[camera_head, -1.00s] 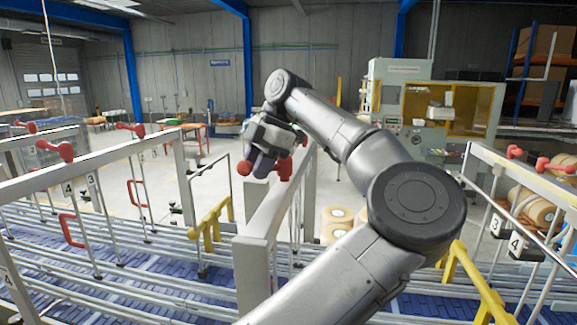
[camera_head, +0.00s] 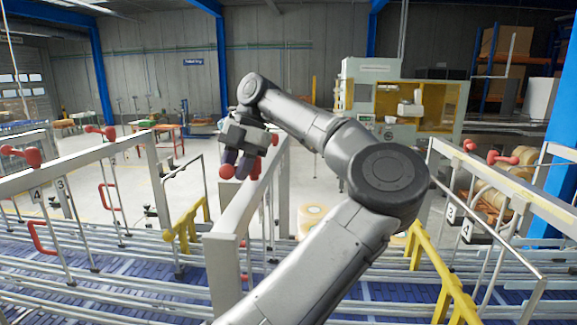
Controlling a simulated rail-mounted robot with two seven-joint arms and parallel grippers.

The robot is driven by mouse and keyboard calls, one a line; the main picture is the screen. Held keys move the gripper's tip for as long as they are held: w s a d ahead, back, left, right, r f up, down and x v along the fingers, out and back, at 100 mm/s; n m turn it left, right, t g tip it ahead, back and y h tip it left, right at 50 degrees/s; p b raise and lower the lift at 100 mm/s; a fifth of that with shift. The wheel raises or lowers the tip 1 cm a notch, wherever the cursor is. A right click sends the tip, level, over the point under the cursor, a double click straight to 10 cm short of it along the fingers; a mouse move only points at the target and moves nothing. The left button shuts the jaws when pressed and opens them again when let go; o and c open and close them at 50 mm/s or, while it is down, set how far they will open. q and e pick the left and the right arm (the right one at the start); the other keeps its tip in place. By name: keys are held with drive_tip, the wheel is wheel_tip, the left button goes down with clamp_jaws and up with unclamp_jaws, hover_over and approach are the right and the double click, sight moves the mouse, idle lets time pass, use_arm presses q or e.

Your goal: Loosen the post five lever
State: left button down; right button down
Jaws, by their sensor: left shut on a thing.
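My left gripper (camera_head: 236,160) reaches over the middle guide rail (camera_head: 228,215) and is shut on a red lever (camera_head: 227,172). The lever's round knob shows below the fingers, and more red shows to their right at the rail. The fingers hide its middle. No number can be read on this post. My right gripper is not in view.
Other red levers stand on the left rail (camera_head: 75,166) and the right rail (camera_head: 500,185), with posts marked 3 and 4. Yellow brackets (camera_head: 440,270) and metal guide rods run above the blue conveyor (camera_head: 400,292). A machine (camera_head: 370,95) stands behind.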

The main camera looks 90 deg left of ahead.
use_arm(q)
drive_tip(key=shift+d+r, duration=0.1)
drive_tip(key=c, duration=1.1)
unclamp_jaws()
drive_tip(key=shift+s, duration=0.1)
drive_tip(key=shift+o, duration=0.2)
drive_tip(key=shift+w+a+r, duration=0.25)
drive_tip(key=shift+r, duration=0.15)
drive_tip(key=p+v, duration=0.3)
drive_tip(key=v, duration=0.9)
drive_tip(key=shift+r, duration=0.4)
